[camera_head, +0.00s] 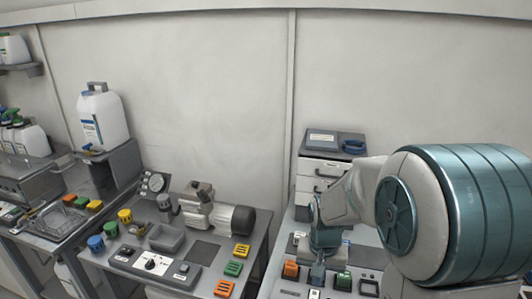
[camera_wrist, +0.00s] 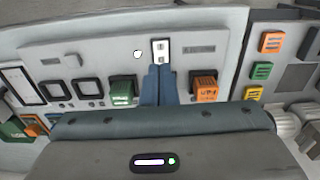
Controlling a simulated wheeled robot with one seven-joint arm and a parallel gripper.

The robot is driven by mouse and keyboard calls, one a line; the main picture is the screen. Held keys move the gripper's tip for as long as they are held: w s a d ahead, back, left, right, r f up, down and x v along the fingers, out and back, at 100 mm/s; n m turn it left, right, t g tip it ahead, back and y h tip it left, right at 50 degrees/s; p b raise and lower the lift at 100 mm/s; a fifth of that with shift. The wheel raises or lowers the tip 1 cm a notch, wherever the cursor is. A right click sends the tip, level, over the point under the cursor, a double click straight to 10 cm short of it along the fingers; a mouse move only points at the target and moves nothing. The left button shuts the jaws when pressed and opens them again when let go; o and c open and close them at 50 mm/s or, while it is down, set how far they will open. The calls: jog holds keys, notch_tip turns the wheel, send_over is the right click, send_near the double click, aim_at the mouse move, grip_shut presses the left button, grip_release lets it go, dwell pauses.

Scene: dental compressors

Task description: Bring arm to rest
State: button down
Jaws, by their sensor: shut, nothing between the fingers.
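My gripper (camera_wrist: 158,84) shows in the wrist view with its two blue-grey fingers together and nothing between them. Its fingertips are over a grey panel, just below a white switch plate (camera_wrist: 160,51); I cannot tell whether they touch it. In the head view my arm reaches from the right edge over the right-hand bench, and the gripper end (camera_head: 318,272) points down among the controls there. A green switch (camera_wrist: 122,88) is left of the fingers and an orange switch (camera_wrist: 204,87) is right of them.
A drawer unit (camera_head: 308,176) stands behind my arm. The middle bench (camera_head: 204,252) holds a compressor (camera_head: 218,212), coloured knobs and several coloured switches. A white jug (camera_head: 103,117) stands at the left. The wall above the benches is clear.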

jog(key=s+r+n+t, duration=0.3)
jog(key=s+r, duration=0.8)
jog(key=s, duration=0.3)
jog(key=shift+n, duration=0.3)
